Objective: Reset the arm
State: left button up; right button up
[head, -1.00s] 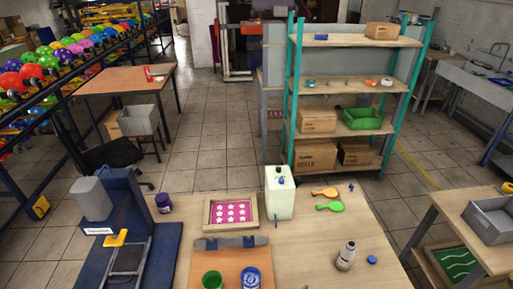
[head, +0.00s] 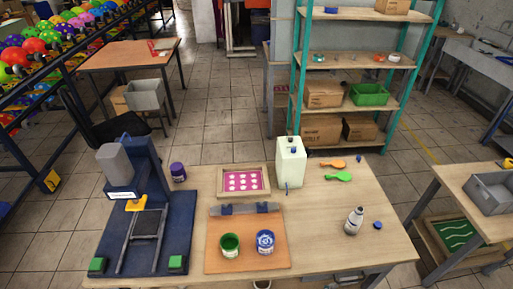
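Neither of my grippers shows in the head view, and no part of my arms can be made out for sure. The work table (head: 320,240) stands in front of me. On it are a blue press (head: 150,215) with a grey block, a pink star-pattern screen frame (head: 243,181) and an orange-brown board (head: 225,262). A green jar (head: 230,245) and a blue-and-white jar (head: 265,242) stand on the board. A white canister (head: 290,162) stands behind them.
A purple jar (head: 178,172), orange paddle (head: 333,164), green paddle (head: 338,177) and grey-white bottle (head: 354,221) are on the table. A side table with a grey bin (head: 492,192) is right; a teal-framed shelf (head: 297,75) is behind. The table's right front is clear.

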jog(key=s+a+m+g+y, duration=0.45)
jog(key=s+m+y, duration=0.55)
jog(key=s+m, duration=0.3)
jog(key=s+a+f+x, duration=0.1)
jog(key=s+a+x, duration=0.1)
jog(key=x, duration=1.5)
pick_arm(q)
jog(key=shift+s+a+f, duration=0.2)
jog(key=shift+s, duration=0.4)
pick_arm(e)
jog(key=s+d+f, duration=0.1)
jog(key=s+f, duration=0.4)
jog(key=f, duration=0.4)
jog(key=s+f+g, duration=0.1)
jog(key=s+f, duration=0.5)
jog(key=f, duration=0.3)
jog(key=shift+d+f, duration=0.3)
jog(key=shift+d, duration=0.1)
